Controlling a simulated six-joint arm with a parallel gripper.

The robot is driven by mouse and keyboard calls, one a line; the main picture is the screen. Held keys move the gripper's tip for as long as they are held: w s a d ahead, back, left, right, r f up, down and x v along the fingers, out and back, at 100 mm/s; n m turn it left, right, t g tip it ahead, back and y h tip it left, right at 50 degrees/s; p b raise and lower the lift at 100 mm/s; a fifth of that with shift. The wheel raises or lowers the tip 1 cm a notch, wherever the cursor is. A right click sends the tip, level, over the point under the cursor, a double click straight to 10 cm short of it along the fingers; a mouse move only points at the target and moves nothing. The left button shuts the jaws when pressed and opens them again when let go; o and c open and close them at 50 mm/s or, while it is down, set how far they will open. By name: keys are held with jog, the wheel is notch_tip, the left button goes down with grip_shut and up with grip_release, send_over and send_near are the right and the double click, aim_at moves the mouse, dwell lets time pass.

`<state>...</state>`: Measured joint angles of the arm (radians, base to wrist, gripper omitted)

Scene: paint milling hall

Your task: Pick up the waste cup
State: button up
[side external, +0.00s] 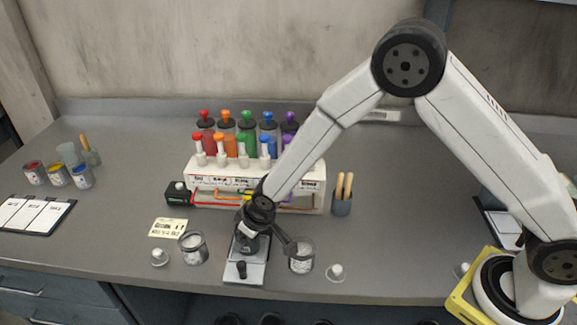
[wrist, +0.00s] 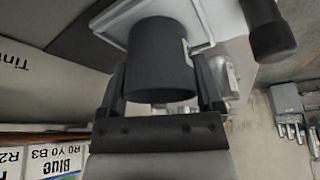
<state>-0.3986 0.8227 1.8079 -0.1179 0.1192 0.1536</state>
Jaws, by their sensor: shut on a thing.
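A dark grey round cup (wrist: 160,60), which I take to be the waste cup, sits between the two fingers of my gripper (wrist: 160,88) in the wrist view. A small pale label shows on its side. My gripper is shut on it. In the side view my gripper (side external: 252,232) is low over a small white-topped stand (side external: 246,272), and the cup (side external: 250,243) is partly hidden by the gripper. I cannot tell whether the cup touches the stand.
A short dark knob (side external: 242,269) stands at the stand's front. Glass beakers flank it, at left (side external: 193,248) and right (side external: 301,258). A rack of coloured bottles (side external: 225,180) stands behind, and a brush holder (side external: 342,204) at right. The bench's left middle is fairly clear.

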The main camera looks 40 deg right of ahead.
jog(key=shift+r, duration=0.15)
jog(key=shift+r, duration=0.5)
jog(key=s+d+r, duration=0.2)
jog(key=s+r, duration=0.4)
jog(key=s+d+r, duration=0.2)
jog(key=s+r, duration=0.3)
jog(key=s, duration=0.2)
jog(key=shift+s+d+r, duration=0.15)
jog(key=shift+d+r, duration=0.1)
jog(key=shift+r, duration=0.1)
dwell(0.4)
